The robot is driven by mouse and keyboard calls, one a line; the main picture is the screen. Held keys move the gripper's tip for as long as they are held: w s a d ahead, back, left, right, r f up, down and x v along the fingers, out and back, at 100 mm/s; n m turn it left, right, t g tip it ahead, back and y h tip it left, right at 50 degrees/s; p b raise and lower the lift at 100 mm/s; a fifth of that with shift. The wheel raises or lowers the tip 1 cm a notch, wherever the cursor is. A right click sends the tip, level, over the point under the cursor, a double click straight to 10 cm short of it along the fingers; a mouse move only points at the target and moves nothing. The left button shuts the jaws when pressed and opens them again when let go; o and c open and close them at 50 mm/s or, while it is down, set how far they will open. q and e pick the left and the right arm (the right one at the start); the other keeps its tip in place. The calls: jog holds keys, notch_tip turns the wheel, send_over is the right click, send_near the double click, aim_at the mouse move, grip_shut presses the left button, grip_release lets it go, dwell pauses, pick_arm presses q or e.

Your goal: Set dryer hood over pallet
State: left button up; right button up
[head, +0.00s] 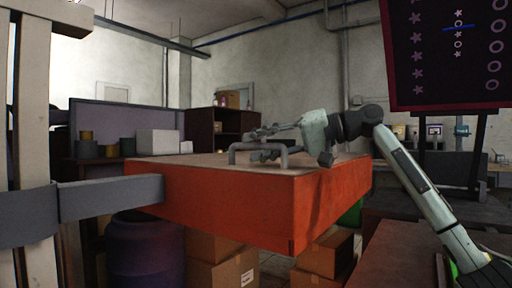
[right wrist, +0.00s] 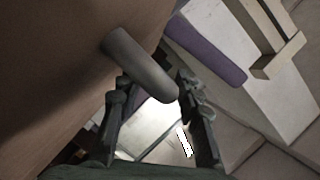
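The dryer hood (head: 225,200) is a wide orange-red box with a tan top, held level on a grey bracket arm (head: 110,196) from a pale post at the left. A grey bar handle (head: 262,148) stands on its top, and it also shows in the right wrist view (right wrist: 140,65). My right gripper (head: 263,144) is at this handle, its fingers spread with the bar between or just ahead of them. In the right wrist view the fingers (right wrist: 160,90) are clearly apart. My left gripper is not in view. I cannot make out the pallet.
Cardboard boxes (head: 222,270) and a dark blue drum (head: 145,250) stand below the hood. The pale post (head: 35,150) rises at the left. A dark panel with stars and circles (head: 445,50) stands at upper right. Shelves (head: 220,128) are behind.

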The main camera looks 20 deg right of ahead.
jog(key=shift+w+a+f, duration=0.1)
jog(key=shift+w+a, duration=0.15)
jog(key=shift+a, duration=0.1)
jog(key=shift+c, duration=0.5)
grip_shut()
